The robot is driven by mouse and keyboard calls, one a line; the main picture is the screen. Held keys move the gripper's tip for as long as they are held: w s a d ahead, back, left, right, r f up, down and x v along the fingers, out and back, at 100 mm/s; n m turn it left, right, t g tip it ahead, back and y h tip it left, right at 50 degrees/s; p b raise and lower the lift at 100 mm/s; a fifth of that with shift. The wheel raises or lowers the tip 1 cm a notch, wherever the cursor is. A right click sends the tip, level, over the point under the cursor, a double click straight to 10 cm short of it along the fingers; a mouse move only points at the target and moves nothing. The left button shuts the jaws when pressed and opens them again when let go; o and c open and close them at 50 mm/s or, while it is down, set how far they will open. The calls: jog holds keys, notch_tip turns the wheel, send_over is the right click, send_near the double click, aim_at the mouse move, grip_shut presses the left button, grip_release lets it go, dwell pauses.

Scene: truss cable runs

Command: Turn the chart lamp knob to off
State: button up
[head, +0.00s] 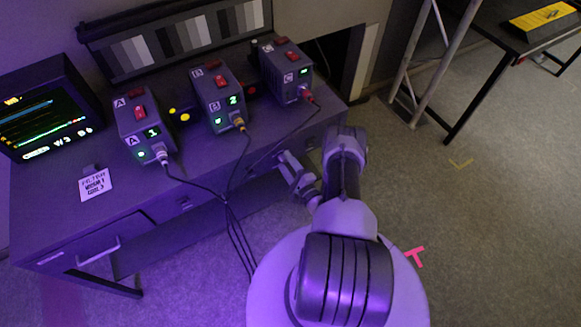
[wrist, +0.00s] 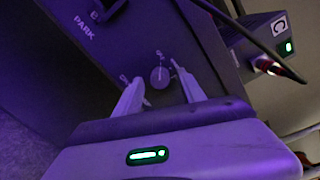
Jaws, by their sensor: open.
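The knob (wrist: 160,77) is a small round grey disc on the dark desk front in the wrist view. Small pale marks sit by its upper side and left, too small to read. My gripper (wrist: 158,86) is open, one finger on each side of the knob. Gaps show between the fingers and the knob, and I cannot tell whether either touches. In the head view my gripper (head: 285,160) is at the desk's front, right of centre, and the knob is hidden there. The grey-striped chart (head: 180,38) stands at the back of the desk (head: 120,215).
Boxes A (head: 139,130), B (head: 218,98) and C (head: 287,72) stand on the desk, their cables hanging over its front. A dark holder marked PARK (wrist: 103,10) is left of the knob. The floor right of the desk is open.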

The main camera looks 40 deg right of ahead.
jog(key=p+v, duration=0.5)
jog(key=v, duration=1.2)
jog(key=shift+s, duration=0.1)
